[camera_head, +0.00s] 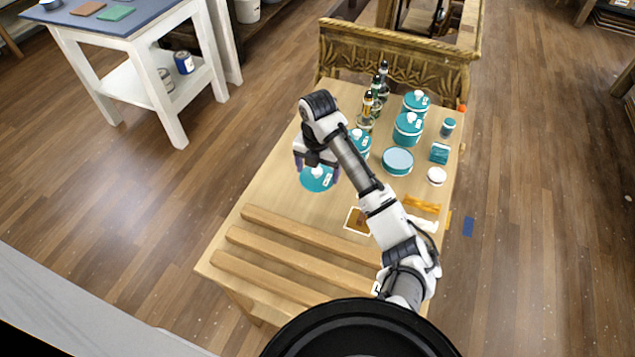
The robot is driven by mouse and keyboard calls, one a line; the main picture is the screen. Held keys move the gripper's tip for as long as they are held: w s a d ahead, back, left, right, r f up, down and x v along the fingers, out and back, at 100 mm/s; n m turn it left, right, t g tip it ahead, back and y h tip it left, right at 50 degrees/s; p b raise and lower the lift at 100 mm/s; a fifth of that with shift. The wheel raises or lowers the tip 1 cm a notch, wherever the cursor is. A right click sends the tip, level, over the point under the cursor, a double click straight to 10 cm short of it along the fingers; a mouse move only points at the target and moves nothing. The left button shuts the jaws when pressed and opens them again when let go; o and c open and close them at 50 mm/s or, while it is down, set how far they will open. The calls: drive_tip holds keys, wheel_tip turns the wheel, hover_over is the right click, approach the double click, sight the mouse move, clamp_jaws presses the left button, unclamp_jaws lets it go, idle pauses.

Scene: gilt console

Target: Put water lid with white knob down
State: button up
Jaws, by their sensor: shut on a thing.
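The teal lid with a white knob (316,181) is at the left of the wooden table (285,196). My gripper (317,168) is over it from above and shut on it at the knob. The arm partly hides the grip, and I cannot tell whether the lid touches the tabletop or hangs just above it. A teal round container (397,161), with a pale top and no knob showing, stands to the right.
Several teal canisters with white-knobbed lids (408,127) and dark bottles (377,92) stand toward the back. A small teal box (439,153) and a white round piece (437,176) lie at the right. Wooden slats (290,256) cross the front. Bare tabletop surrounds the lid's left side.

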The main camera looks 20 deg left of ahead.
sight(318, 183)
drive_tip(key=shift+f+p, duration=0.45)
drive_tip(key=shift+f, duration=2.35)
drive_tip(key=shift+f, duration=0.1)
drive_tip(key=o, duration=0.9)
wheel_tip(318, 183, up, 12)
drive_tip(key=shift+r+b, duration=0.15)
drive_tip(key=shift+b, duration=0.3)
